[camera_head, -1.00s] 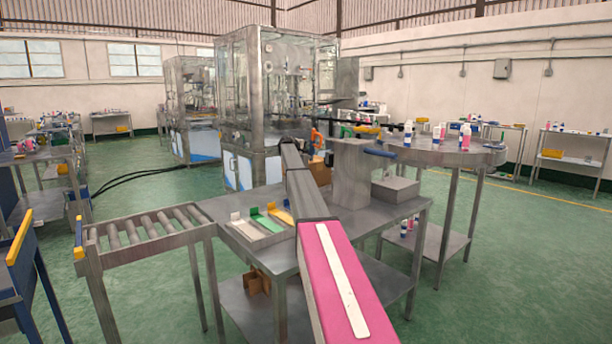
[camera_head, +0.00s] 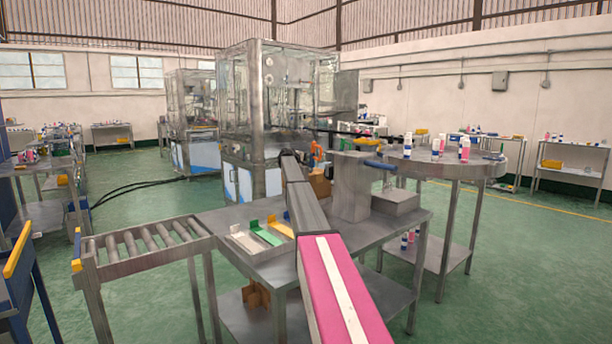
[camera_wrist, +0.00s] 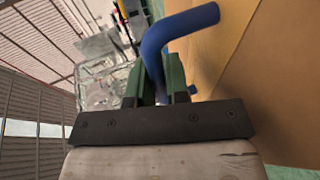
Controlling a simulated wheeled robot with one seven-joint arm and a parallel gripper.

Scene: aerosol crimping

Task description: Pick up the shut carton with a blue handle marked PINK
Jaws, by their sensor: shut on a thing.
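The brown carton (camera_wrist: 285,85) fills the right of the wrist view, close beside my gripper. A bent blue handle (camera_wrist: 165,42) runs from its side to between my green fingers. My gripper (camera_wrist: 160,88) is shut on this handle. In the head view a small brown part of the carton (camera_head: 321,187) shows beyond my arm, which hides the rest. The PINK marking is not in sight, and I cannot tell whether the carton's flaps are shut. I cannot tell whether it rests on something.
A steel table (camera_head: 375,238) holds a tall grey block (camera_head: 349,187), a low grey box (camera_head: 395,201) and white, green and yellow trays (camera_head: 265,233). A roller conveyor (camera_head: 150,245) stands left. A round table (camera_head: 450,165) with bottles stands right. A glazed machine (camera_head: 275,95) stands behind.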

